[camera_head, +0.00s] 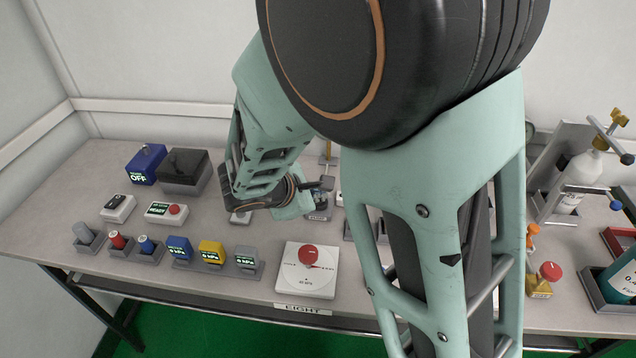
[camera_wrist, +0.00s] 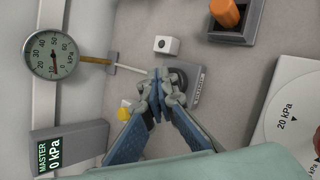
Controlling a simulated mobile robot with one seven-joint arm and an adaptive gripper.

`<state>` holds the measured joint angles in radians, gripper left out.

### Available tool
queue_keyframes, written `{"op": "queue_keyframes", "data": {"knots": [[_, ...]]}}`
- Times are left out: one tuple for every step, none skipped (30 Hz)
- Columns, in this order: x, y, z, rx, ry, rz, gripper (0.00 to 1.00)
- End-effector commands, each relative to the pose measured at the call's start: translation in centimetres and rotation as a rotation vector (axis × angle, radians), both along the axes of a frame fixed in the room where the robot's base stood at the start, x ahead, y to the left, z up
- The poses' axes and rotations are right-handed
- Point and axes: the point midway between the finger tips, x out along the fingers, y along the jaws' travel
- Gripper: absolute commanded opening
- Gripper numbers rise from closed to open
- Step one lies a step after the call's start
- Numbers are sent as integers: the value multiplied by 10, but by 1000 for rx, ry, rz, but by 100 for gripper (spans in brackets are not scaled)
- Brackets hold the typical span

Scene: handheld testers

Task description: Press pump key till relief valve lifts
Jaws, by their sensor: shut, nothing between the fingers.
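My gripper (camera_wrist: 157,82) is shut and empty, its blue-sided fingers together in the wrist view. Its tips overlap a small grey labelled base with a dark round part (camera_wrist: 195,92); contact cannot be told. The fingers hide much of that device, and I cannot tell whether it holds the pump key or relief valve. A round white gauge (camera_wrist: 52,54) sits on a brass stem to the left. Below it a grey display box (camera_wrist: 72,148) reads "MASTER 0 kPa". In the head view my gripper (camera_head: 322,184) is partly hidden behind my arm.
A white block (camera_wrist: 166,44) and an orange knob (camera_wrist: 225,13) lie near my gripper. A white dial plate (camera_head: 305,272) stands at the table's front edge. Several small testers stand left, including blue (camera_head: 178,248) and yellow (camera_head: 211,252) ones. My arm hides the table's middle right.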

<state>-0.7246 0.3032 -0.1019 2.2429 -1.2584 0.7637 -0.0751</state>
Motion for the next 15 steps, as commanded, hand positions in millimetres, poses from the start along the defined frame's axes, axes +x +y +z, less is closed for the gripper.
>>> {"op": "queue_keyframes", "data": {"knots": [[-1, 0, 3, 1, 2, -1, 0], [-1, 0, 4, 1, 2, -1, 0], [-1, 0, 7, 1, 2, -1, 0], [0, 0, 9, 1, 2, -1, 0], [-1, 0, 11, 1, 2, -1, 0], [-1, 0, 14, 1, 2, -1, 0], [-1, 0, 15, 1, 2, -1, 0], [-1, 0, 17, 1, 2, -1, 0], [0, 0, 20, 1, 1, -1, 0], [0, 0, 21, 1, 1, -1, 0], [0, 0, 22, 1, 1, -1, 0], [0, 0, 23, 1, 1, -1, 0], [0, 0, 23, 1, 1, -1, 0], [0, 0, 23, 1, 0, -1, 0], [0, 0, 23, 0, 1, -1, 0]]}}
